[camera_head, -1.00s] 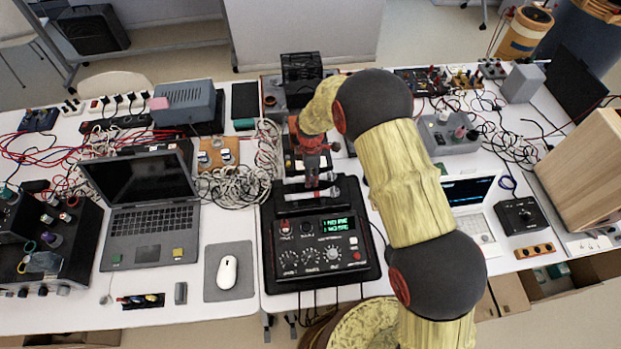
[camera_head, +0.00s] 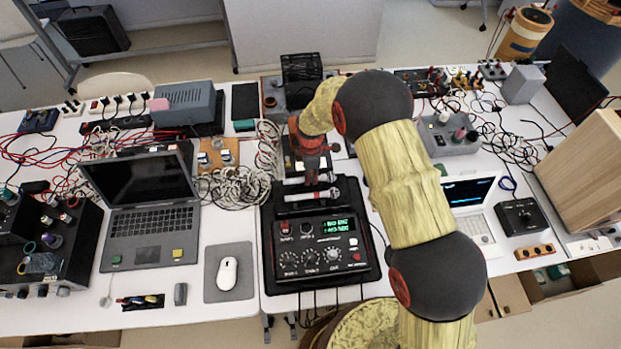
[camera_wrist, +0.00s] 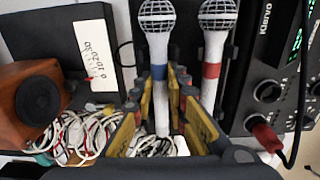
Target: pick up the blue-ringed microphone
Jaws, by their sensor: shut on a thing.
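The blue-ringed microphone (camera_wrist: 157,45) has a silver mesh head and a pale handle, and shows left of centre in the wrist view. My gripper (camera_wrist: 161,85) is shut on its handle, one finger on each side, below the blue ring. The red-ringed microphone (camera_wrist: 213,45) lies parallel just to the right, outside the fingers. In the head view my gripper (camera_head: 312,180) points down at the back of the black mixer-like device (camera_head: 320,262). There the microphones are small and partly hidden by the gripper, and their rings cannot be told apart.
In the head view a laptop (camera_head: 150,215) and a mouse (camera_head: 227,272) are left of the device. Coiled pale cables (camera_head: 235,190) lie behind them. A white laptop (camera_head: 470,190) stands to the right. A wooden speaker (camera_wrist: 38,98) shows at left in the wrist view.

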